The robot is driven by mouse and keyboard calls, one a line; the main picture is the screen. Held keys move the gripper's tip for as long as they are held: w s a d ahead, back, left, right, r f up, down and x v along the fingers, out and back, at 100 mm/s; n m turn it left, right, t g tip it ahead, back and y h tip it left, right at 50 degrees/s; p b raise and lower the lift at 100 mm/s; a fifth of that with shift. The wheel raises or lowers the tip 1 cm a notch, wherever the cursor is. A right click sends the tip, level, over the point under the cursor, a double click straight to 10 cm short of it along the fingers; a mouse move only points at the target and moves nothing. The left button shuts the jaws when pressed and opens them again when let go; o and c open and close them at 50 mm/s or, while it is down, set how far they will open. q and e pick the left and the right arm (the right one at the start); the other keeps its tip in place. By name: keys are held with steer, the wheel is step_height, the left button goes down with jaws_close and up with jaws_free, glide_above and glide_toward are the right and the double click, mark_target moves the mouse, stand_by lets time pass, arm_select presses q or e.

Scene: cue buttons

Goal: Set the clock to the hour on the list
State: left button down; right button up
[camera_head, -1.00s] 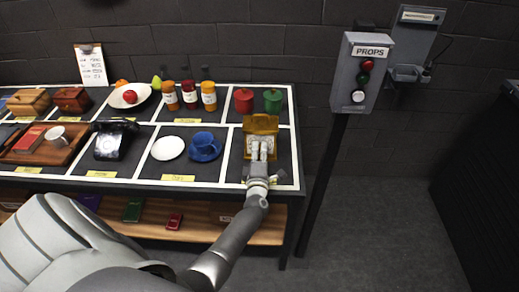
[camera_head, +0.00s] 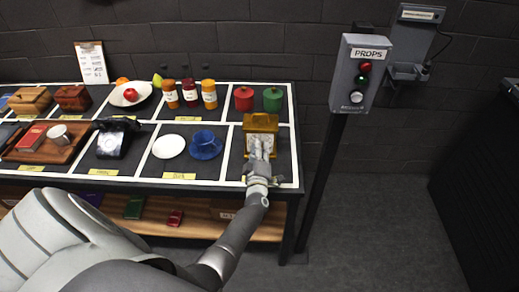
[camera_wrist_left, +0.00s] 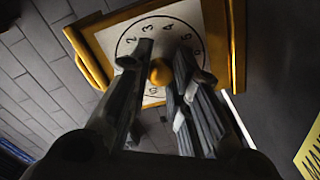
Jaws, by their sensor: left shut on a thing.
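The clock (camera_head: 261,122) is an amber box with a pale dial, in the right front cell of the table. In the left wrist view its white dial (camera_wrist_left: 128,37) shows numerals including 2, 3, 4, 5 and 6, and a yellow knob (camera_wrist_left: 160,73) at its middle. My left gripper (camera_head: 262,147) reaches the dial from the front, its fingers on both sides of the knob and shut on it. The fingers hide part of the dial, and no set hour can be read. The list (camera_head: 92,64) is a clipboard at the back wall; its writing is too small to read.
The PROPS button box (camera_head: 357,75) stands on a post to the right. Floor right of the post is clear.

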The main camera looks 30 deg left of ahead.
arm_select(q)
steer(key=shift+f, duration=0.1)
steer(key=c, duration=1.3)
jaws_free()
steer(key=shift+s+d, duration=0.1)
steer(key=shift+v, duration=3.65)
steer(key=shift+d, duration=0.1)
